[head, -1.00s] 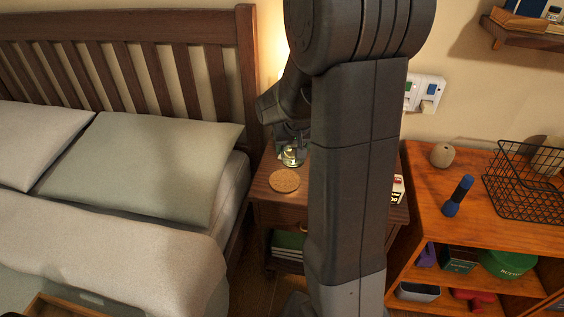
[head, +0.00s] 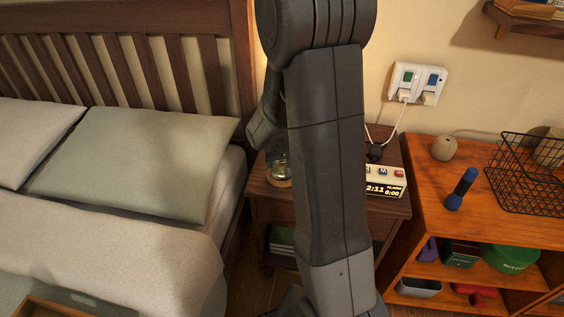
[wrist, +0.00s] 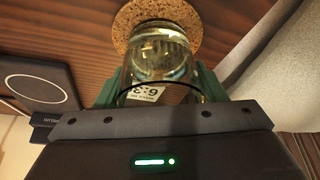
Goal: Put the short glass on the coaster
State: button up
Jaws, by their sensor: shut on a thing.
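The short glass (wrist: 158,65) is clear and stands between the green fingers of my gripper (wrist: 157,84) in the wrist view. My gripper is shut on its sides. The round cork coaster (wrist: 128,22) shows behind the far end of the glass, which overlaps it in the picture. In the head view the glass (head: 277,162) appears over the coaster (head: 279,183) on the wooden nightstand (head: 262,203). I cannot tell whether the glass touches the coaster. My arm hides much of the nightstand, and my gripper is mostly hidden there.
An alarm clock (head: 384,189) sits on the nightstand's right side. A dark square pad (wrist: 36,82) lies left in the wrist view. The bed with a pillow (head: 130,160) borders the nightstand on the left. A wooden shelf unit (head: 428,188) stands right.

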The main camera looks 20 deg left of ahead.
jog(key=shift+f, duration=0.2)
jog(key=o, duration=1.2)
jog(key=shift+r, duration=0.1)
jog(key=shift+c, duration=0.2)
jog(key=shift+r, duration=0.25)
jog(key=p+v, duration=0.2)
jog(key=v, duration=1)
jog(key=shift+p, duration=0.3)
jog(key=shift+f, duration=0.1)
